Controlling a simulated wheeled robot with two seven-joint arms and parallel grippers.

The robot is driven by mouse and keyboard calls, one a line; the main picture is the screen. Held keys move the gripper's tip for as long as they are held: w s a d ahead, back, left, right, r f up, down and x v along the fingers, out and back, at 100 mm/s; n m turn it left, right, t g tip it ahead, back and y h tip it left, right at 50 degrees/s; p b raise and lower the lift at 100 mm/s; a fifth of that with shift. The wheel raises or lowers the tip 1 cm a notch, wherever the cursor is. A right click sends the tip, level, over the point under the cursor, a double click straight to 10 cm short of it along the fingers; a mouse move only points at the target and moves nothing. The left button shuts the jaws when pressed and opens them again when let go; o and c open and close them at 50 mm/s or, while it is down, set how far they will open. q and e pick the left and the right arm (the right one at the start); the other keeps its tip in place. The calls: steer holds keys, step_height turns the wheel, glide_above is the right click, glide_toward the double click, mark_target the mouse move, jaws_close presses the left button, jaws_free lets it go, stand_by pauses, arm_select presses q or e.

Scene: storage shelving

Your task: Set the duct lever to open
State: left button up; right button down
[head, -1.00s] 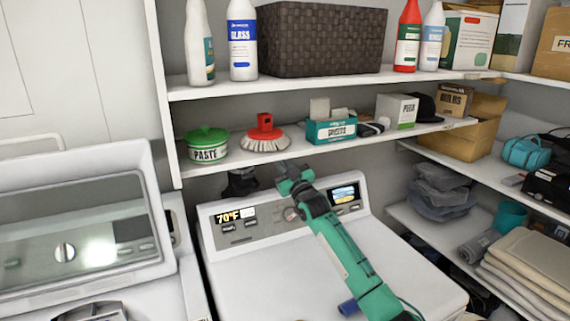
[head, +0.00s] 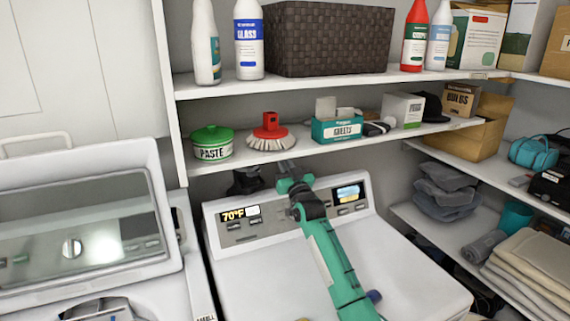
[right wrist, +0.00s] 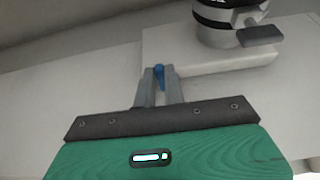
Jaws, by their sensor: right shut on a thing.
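My right gripper (head: 286,167) reaches over the back of the white dryer, below the middle shelf. Most of that piece is hidden between the fingers. A duct fitting (right wrist: 230,20) with a dark band and a grey tab (right wrist: 262,35) stands on a pale block just beyond and to the right. In the head view a dark duct part (head: 245,181) shows behind the dryer. My left gripper is not in view.
The dryer's control panel (head: 240,226) lies under my right arm. The shelf above holds a green paste tub (head: 211,143), a red brush (head: 270,134) and a teal box (head: 338,127). A washer with a raised lid (head: 85,225) stands at left. The dryer top is mostly clear.

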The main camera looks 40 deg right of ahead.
steer(key=c, duration=1.5)
jaws_free()
steer(key=b+v, duration=0.4)
steer(key=v, duration=1)
steer(key=shift+b, duration=0.3)
steer(key=shift+w+r, duration=0.1)
